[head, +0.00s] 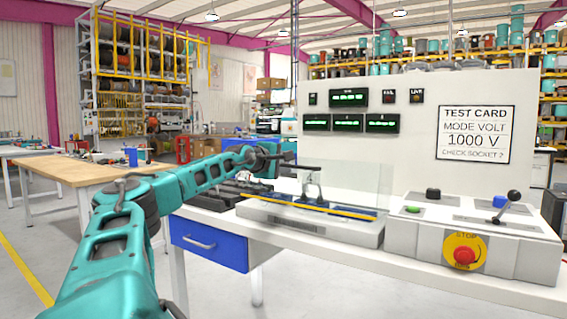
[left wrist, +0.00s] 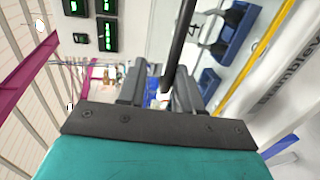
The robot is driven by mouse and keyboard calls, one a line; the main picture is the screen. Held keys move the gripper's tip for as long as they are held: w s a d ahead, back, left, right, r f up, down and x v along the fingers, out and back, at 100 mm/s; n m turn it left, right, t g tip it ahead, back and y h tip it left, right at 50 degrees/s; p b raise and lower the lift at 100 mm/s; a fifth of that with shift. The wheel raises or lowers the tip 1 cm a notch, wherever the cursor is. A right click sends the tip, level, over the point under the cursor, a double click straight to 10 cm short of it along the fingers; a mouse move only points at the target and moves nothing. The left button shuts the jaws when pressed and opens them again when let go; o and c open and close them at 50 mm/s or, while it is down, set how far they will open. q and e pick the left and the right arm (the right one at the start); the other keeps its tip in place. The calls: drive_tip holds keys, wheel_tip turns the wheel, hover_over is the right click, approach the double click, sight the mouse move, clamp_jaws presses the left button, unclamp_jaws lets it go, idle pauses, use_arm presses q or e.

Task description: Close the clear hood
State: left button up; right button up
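The clear hood (head: 355,182) is a see-through panel standing above the grey test fixture (head: 310,228), which has a yellow strip along its front. Inside, a dark clamp (head: 312,184) stands over blue blocks; these also show in the left wrist view (left wrist: 208,82). A black bar (head: 302,168) lies at the hood's upper left. My left gripper (head: 283,159) is at the bar's left end. In the left wrist view, the bar (left wrist: 180,45) runs between the parted fingers (left wrist: 160,90), nearer the right one. Firm contact cannot be seen. My right gripper is out of view.
A control box (head: 475,235) with a red stop button and a lever stands right of the fixture. A white panel with displays (head: 349,97) rises behind. Dark trays (head: 240,190) lie left of the fixture. A blue drawer (head: 207,243) hangs below the bench.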

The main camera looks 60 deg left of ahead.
use_arm(q)
drive_tip(key=shift+o, duration=0.3)
drive_tip(key=shift+r, duration=0.15)
drive_tip(key=shift+s+d+b, duration=0.15)
drive_tip(key=shift+b, duration=0.25)
drive_tip(key=b+v, duration=0.3)
drive_tip(key=v, duration=0.9)
drive_tip(key=shift+s+b, duration=0.3)
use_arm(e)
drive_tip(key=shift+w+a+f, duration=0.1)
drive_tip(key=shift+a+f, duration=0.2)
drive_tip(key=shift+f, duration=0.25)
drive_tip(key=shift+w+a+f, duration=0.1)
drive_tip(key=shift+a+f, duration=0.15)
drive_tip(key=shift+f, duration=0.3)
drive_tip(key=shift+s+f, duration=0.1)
